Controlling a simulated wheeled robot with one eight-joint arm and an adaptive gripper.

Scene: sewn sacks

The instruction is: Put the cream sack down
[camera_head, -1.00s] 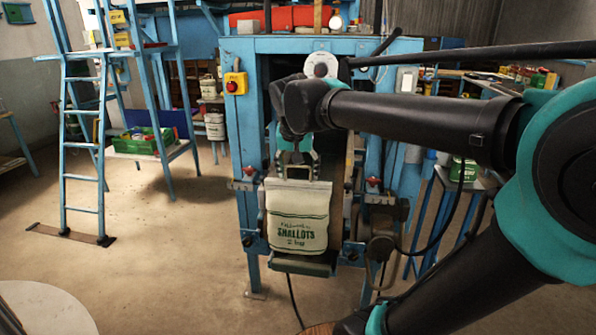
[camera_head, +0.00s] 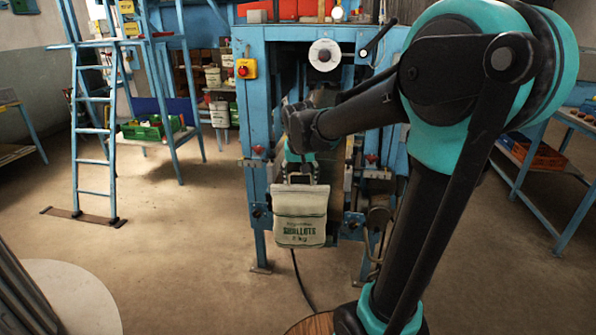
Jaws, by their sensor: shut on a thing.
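The cream sack (camera_head: 300,211) hangs upright in front of the blue machine, with green "SHALLOTS" lettering on its lower front. My gripper (camera_head: 300,180) is shut on the sack's top edge from above. The sack's body hangs below the fingers, clear of the floor. Whether its underside touches any part of the machine behind it cannot be told.
The blue machine frame (camera_head: 252,110) stands close behind the sack, with a yellow switch box (camera_head: 246,69). A blue ladder (camera_head: 95,140) and a bench with a green crate (camera_head: 150,128) stand left. A pale round surface (camera_head: 70,298) is at lower left; open floor lies between.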

